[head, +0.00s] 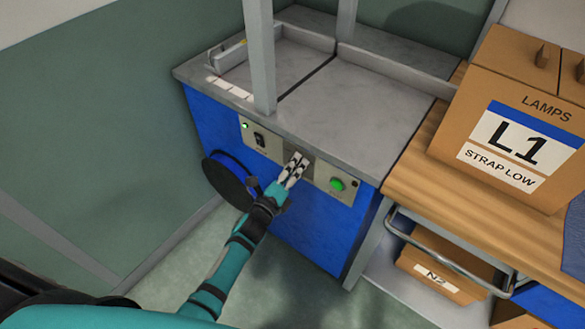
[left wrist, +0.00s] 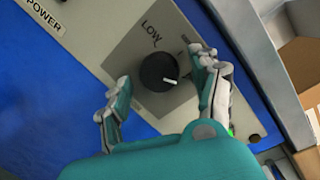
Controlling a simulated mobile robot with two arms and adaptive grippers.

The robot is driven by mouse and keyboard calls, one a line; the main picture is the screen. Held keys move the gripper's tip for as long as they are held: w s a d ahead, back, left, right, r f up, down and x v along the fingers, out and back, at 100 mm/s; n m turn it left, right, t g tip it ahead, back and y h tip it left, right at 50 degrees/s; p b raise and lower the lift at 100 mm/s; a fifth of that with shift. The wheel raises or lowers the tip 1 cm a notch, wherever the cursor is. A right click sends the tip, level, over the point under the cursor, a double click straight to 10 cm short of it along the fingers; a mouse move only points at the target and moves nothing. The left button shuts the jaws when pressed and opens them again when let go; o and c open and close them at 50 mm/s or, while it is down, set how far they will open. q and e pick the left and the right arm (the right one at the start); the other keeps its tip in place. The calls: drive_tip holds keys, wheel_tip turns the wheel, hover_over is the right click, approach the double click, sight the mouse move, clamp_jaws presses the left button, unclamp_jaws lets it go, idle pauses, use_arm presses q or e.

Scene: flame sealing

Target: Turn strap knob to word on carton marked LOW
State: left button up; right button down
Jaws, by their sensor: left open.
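The black strap knob (left wrist: 157,72) sits on a grey panel between the fingers of my left gripper (left wrist: 162,70). Its white pointer line points right in the left wrist view, away from the word LOW (left wrist: 150,30) printed above it. Any other words around the knob are hidden or unreadable. My left gripper is open, one finger on each side of the knob; I cannot tell if either touches it. In the head view, my left gripper (head: 294,168) covers the knob. The carton (head: 482,95) on the right reads LAMPS, L1 and STRAP LOW. My right gripper is not in view.
The panel belongs to a blue strapping machine with a grey top (head: 365,110). A POWER label (left wrist: 42,15) shows in the wrist view. On the panel are a black switch (head: 260,139) and a green button (head: 337,184). A wooden bench (head: 425,185) stands at the right.

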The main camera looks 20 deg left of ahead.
use_arm(q)
drive_tip(key=c, duration=1.2)
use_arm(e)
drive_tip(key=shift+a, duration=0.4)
